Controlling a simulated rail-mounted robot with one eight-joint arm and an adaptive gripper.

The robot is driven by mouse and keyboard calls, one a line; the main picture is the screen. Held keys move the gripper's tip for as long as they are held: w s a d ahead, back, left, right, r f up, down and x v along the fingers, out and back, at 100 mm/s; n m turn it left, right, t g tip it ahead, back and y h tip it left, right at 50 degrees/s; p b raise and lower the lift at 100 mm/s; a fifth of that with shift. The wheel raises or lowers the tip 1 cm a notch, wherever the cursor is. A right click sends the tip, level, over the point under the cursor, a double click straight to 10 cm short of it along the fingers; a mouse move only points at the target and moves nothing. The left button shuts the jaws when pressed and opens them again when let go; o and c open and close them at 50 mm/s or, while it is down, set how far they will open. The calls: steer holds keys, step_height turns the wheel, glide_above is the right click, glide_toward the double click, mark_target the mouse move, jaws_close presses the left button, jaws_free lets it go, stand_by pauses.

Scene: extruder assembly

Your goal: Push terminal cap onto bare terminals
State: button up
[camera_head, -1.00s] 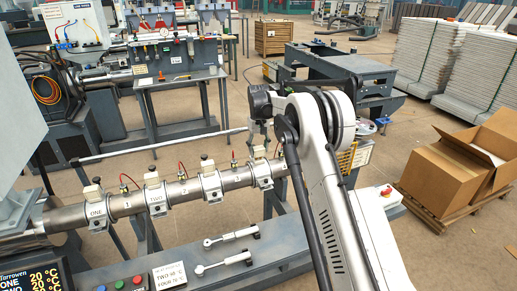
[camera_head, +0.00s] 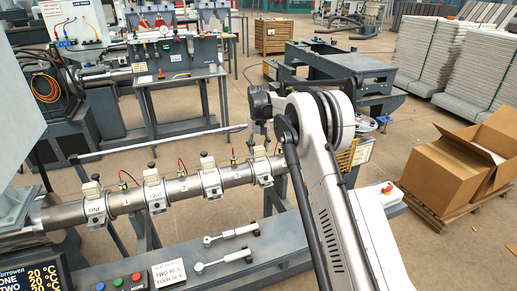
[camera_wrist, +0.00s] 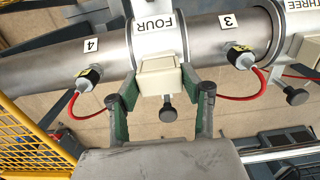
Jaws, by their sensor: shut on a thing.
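In the wrist view, a cream block-shaped terminal cap (camera_wrist: 160,76) sits at the heater band marked FOUR (camera_wrist: 158,38) on the steel barrel. My gripper (camera_wrist: 164,90) has its green-padded fingers on either side of this cap and is shut on it. A dark round knob on a short stem shows just below the cap. The bare terminals are hidden, so I cannot tell how far the cap is seated. In the head view, my gripper (camera_head: 257,134) is at the right end of the barrel (camera_head: 235,174), mostly hidden by my wrist.
Black-and-yellow sensor plugs with red cables (camera_wrist: 241,57) (camera_wrist: 88,76) flank the band. A yellow mesh guard (camera_wrist: 32,140) stands at lower left in the wrist view. Other capped bands (camera_head: 210,182) line the barrel. Two levers (camera_head: 230,234) lie on the machine bed.

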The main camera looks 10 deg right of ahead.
steer(key=shift+f, duration=0.1)
steer(key=o, duration=1.2)
